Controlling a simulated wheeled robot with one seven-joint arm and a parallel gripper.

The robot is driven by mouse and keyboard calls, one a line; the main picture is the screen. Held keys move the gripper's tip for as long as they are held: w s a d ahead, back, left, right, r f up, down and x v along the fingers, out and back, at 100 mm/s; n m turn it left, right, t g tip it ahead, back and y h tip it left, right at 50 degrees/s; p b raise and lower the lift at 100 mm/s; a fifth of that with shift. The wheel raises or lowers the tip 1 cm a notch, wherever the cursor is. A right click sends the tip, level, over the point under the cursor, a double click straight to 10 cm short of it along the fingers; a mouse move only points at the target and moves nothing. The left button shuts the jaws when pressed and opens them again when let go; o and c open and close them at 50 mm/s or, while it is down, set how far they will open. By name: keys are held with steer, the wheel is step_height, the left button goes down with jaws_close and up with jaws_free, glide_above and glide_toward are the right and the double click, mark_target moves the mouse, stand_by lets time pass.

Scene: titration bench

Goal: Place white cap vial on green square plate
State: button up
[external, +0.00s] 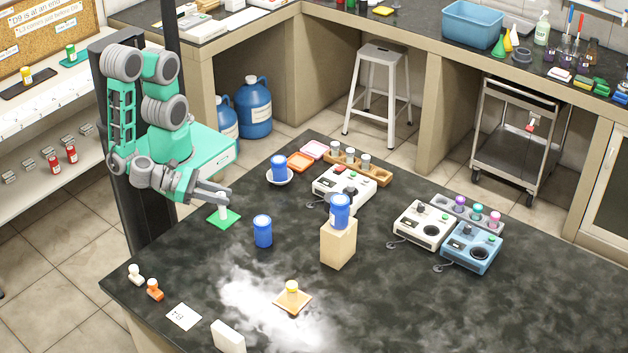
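The green square plate (231,222) lies flat near the left edge of the dark table. A small pale vial (224,212) is upright over the middle of the plate. Its top is hidden by my fingertips, so its cap does not show. My gripper (227,197) reaches down from the left, with its fingertips at the vial's upper end. Whether the fingers press on the vial, or whether its base touches the plate, is too small to tell.
A wooden rack (378,175) holds several vials. A beige block (338,245) bears a blue jar (340,211). Bare table surrounds the plate.

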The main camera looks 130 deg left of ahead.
steer(key=o, duration=0.4)
steer(key=shift+r, duration=0.1)
steer(key=v, duration=1.2)
steer(key=shift+r, duration=0.1)
steer(key=shift+a, duration=0.1)
